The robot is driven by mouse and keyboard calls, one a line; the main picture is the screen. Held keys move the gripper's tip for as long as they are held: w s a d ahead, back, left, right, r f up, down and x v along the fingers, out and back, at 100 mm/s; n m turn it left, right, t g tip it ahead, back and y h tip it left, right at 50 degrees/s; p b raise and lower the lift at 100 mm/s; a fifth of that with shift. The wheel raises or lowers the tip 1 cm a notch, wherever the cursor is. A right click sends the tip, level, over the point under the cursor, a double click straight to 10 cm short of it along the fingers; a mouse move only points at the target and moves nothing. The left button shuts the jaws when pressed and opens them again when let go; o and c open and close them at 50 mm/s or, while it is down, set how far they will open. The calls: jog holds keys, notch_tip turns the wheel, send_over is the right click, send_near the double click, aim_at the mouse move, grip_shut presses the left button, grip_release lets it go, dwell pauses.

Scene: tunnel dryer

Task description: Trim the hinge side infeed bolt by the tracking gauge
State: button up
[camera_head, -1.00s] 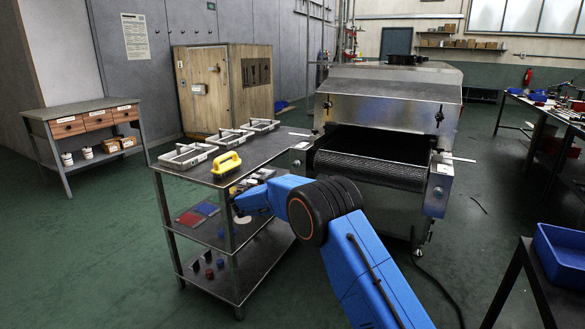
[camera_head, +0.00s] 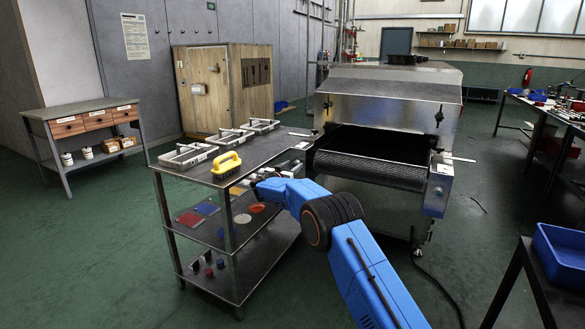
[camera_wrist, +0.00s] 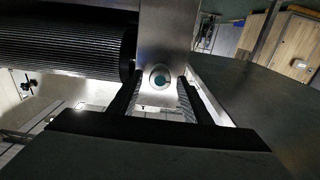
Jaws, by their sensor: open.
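The tunnel dryer (camera_head: 390,95) stands at centre with its dark infeed belt (camera_head: 370,170) facing me. A metal end block (camera_head: 438,185) is at the belt's right end; the left end block is beside the cart. My gripper (camera_head: 258,188) reaches over the cart, left of the belt. In the wrist view, my gripper (camera_wrist: 158,92) is open, its two dark fingers pointing at a round bolt head (camera_wrist: 160,78) with a teal centre on a metal plate (camera_wrist: 168,35). The bolt shows between the fingertips, not gripped; its distance is unclear. The ribbed belt roller (camera_wrist: 65,45) lies left. I cannot identify the tracking gauge.
A wooden cabinet (camera_head: 225,85) stands behind. A blue bin (camera_head: 560,252) is at the right edge.

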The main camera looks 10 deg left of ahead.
jog(key=c, duration=1)
jog(key=shift+n, duration=0.3)
